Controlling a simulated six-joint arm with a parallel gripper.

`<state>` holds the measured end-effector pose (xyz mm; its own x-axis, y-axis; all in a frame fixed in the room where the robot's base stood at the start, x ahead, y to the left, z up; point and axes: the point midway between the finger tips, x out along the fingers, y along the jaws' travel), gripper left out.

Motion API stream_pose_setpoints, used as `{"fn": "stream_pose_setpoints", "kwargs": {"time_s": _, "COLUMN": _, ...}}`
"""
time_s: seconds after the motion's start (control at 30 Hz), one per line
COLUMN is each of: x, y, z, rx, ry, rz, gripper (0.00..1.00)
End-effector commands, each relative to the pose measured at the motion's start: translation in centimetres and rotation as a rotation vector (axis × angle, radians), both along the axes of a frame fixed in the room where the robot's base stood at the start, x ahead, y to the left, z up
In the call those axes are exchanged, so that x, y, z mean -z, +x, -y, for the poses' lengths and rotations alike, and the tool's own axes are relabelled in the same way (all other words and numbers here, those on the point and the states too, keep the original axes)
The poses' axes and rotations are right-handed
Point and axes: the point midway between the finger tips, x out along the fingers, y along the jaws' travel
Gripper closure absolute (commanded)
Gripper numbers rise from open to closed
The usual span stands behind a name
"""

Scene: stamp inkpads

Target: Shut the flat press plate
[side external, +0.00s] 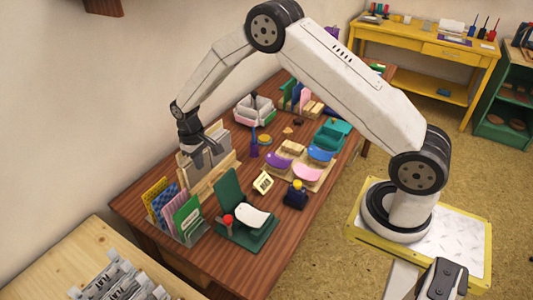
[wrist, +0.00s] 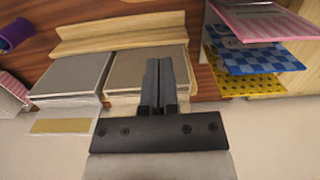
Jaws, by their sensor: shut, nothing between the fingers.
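The flat press (side external: 262,240) is a dark green hinged stand near the front of the brown table. Its green plate (side external: 229,190) stands raised, open from the base. A white sheet or pad (side external: 251,215) lies on the base, and a red knob (side external: 227,219) sits at the left. My gripper (side external: 198,157) is behind and left of the press, over a wooden rack by the wall, apart from the press. In the wrist view my gripper (wrist: 166,85) has its dark fingers together and empty, overlapping a grey-faced stack. The press is not visible in the wrist view.
The wooden rack (wrist: 120,35) holds grey-faced stacks close to my fingers. Patterned cards (side external: 165,205) stand left of the press. Coloured inkpads (side external: 308,173) lie farther right.

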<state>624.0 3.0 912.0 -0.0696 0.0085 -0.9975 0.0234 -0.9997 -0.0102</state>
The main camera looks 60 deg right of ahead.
Motion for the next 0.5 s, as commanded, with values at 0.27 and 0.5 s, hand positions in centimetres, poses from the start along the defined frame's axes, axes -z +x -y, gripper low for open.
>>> {"fn": "stream_pose_setpoints", "kwargs": {"time_s": 0.27, "x": 3.1, "y": -0.3, "z": 0.0, "rx": 0.0, "ry": 0.0, "rz": -0.002, "gripper": 1.0}}
{"fn": "stream_pose_setpoints", "kwargs": {"time_s": 0.5, "x": 2.1, "y": -1.7, "z": 0.0, "rx": 0.0, "ry": -0.001, "rz": 0.001, "gripper": 1.0}}
